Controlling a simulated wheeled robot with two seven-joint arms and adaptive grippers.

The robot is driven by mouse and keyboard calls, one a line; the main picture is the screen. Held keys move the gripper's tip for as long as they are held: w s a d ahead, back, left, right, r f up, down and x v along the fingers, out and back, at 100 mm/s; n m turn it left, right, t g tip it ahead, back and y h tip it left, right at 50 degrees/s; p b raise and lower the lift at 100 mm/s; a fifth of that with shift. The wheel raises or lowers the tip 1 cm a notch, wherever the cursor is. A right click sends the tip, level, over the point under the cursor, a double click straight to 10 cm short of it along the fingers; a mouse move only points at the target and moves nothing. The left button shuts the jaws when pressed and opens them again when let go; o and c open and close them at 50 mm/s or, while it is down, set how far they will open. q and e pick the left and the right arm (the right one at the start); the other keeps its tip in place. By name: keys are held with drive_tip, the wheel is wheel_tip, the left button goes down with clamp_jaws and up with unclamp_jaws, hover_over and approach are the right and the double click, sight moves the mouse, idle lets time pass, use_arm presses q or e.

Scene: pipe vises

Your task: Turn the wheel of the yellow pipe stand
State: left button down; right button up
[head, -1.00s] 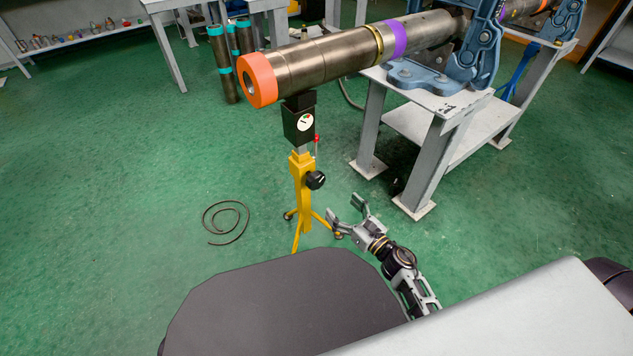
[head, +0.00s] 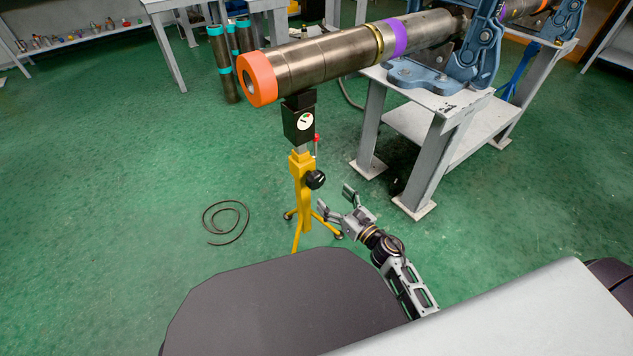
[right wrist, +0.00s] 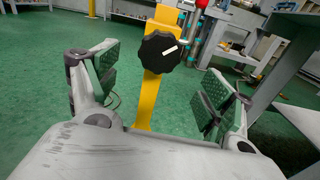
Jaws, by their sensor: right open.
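The yellow pipe stand (head: 303,200) stands on the green floor with its legs spread, under the orange-capped end of a long pipe (head: 330,58). Its wheel is a black knob (head: 316,180) on the side of the post. My right gripper (head: 334,200) is open and empty, a little below and to the right of the knob in the head view. In the right wrist view the black wheel (right wrist: 159,52) with a white mark shows ahead, between and beyond the two green-padded fingers, apart from both. My left gripper is not in view.
A grey metal table (head: 430,115) with a blue vise (head: 470,60) holding the pipe stands to the right. A coiled cable (head: 226,222) lies on the floor at left. Dark pipes with teal bands (head: 225,65) stand behind.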

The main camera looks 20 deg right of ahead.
sight(318, 183)
drive_tip(key=shift+x, duration=2.6)
drive_tip(key=shift+b+x, duration=0.35)
drive_tip(key=shift+x, duration=1.8)
drive_tip(key=shift+c, duration=1)
drive_tip(key=c, duration=0.8)
drive_tip(key=shift+m, duration=0.4)
